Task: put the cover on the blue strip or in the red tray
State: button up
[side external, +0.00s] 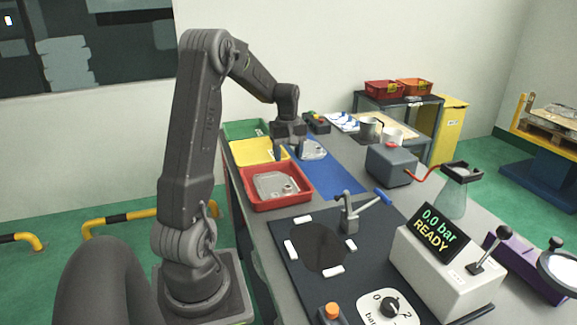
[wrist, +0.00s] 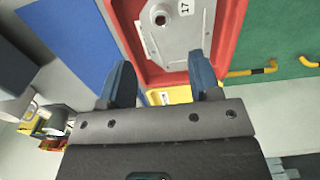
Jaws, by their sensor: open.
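A grey metal cover (side external: 276,185) lies in the red tray (side external: 277,203). In the wrist view this cover (wrist: 180,30) shows a round hole and a tag marked 17, inside the red tray (wrist: 232,35). My gripper (side external: 288,153) is open, above the area between the trays and the strip. In the wrist view my gripper (wrist: 163,72) has its blue fingers apart with nothing between them.
A yellow tray (side external: 257,152) and a green tray (side external: 245,129) stand beyond the red tray. A dark mat (side external: 290,220) with a toggle clamp (side external: 350,212) lies nearer. A grey box (side external: 391,165) and a gauge unit (side external: 445,260) reading 0.0 bar READY stand right.

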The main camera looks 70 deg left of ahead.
jog(key=w+d+r+m+t+y, duration=0.1)
jog(key=d+r+m, duration=0.35)
jog(key=d, duration=0.45)
jog(key=w+d+r+m+t, duration=0.1)
jog(key=d+r+m, duration=0.3)
jog(key=d, duration=0.6)
jog(key=s+d+r+m+t, duration=0.1)
jog(key=s+d+m, duration=0.3)
jog(key=d, duration=0.4)
jog(key=s+d+r+m+t+h, duration=0.1)
jog(key=s+d+m+t, duration=0.1)
jog(key=s+d+m, duration=0.3)
jog(key=s+d, duration=0.2)
jog(key=d, duration=0.2)
jog(key=shift+s+r+t, duration=0.2)
jog(key=shift+s+t, duration=0.05)
jog(key=shift+t, duration=0.05)
jog(key=shift+d+m, duration=0.1)
jog(key=shift+m, duration=0.15)
